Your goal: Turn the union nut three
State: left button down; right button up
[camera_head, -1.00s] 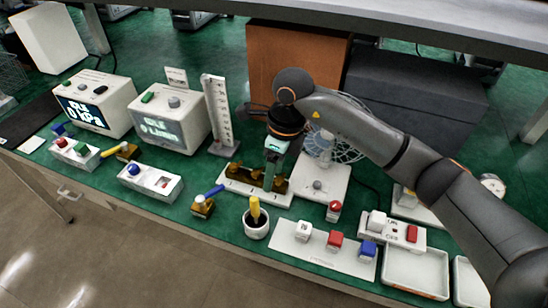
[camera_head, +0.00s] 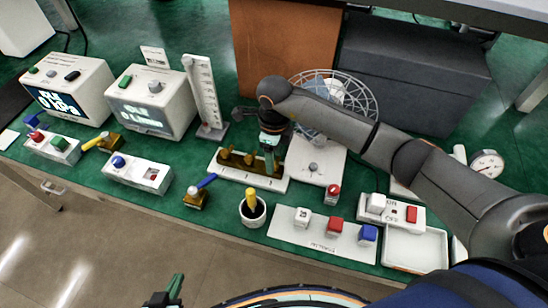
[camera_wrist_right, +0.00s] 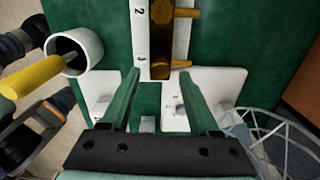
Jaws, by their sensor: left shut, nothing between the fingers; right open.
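A brass-coloured manifold (camera_head: 236,160) with several upright parts sits on a white base strip (camera_head: 222,170). In the right wrist view the manifold (camera_wrist_right: 160,40) is a brown-gold bar beside the printed numbers 2 and 3, with gold stubs on its right side. Union nut three is not clearly distinguishable; the manifold's end by the 3 lies between the fingertips. My right gripper (camera_head: 268,165) is at the manifold's right end, open, its green fingers (camera_wrist_right: 160,75) to either side of that end. Contact cannot be told. My left gripper (camera_head: 170,293) is shut and empty, low at the front edge.
A white cup (camera_head: 252,213) with a yellow-handled tool stands in front; the cup also shows in the right wrist view (camera_wrist_right: 90,45). A panel with coloured blocks (camera_head: 290,230) lies front right.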

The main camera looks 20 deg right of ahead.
jog(key=shift+f, duration=0.95)
grip_shut()
